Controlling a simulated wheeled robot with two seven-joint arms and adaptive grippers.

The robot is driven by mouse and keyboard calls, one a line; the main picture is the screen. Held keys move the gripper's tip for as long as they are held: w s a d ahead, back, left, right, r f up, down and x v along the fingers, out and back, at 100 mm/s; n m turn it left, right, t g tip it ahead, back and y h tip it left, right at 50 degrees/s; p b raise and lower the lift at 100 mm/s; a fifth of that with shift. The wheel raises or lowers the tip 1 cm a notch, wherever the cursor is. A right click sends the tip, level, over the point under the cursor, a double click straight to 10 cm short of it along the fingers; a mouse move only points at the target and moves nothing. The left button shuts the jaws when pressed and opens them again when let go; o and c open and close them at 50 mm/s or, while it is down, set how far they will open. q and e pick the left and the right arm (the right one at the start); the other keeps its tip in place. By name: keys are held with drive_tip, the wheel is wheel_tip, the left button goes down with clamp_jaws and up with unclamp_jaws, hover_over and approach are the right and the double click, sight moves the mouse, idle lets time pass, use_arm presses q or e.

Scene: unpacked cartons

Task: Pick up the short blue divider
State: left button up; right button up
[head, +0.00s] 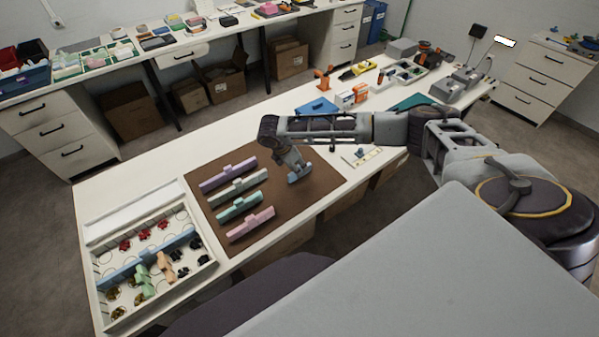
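The short blue divider (300,174) is a small light-blue piece at the right part of the brown mat (318,190). My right gripper (293,167) reaches down over it from above, with its fingertips at the divider. The fingers and the divider overlap in the picture, so I cannot tell whether the fingers are closed on it or whether it touches the mat. My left gripper is not in view.
Longer purple (228,174), grey-green (238,187), teal (239,206) and pink (250,223) dividers lie left on the mat. A white compartment tray (206,268) stands left, with a long blue divider (147,260) inside. Boxes and tools stand behind my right arm.

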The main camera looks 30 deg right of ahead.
sight(298, 166)
drive_tip(key=shift+x, duration=1.6)
drive_tip(key=shift+c, duration=0.5)
clamp_jaws()
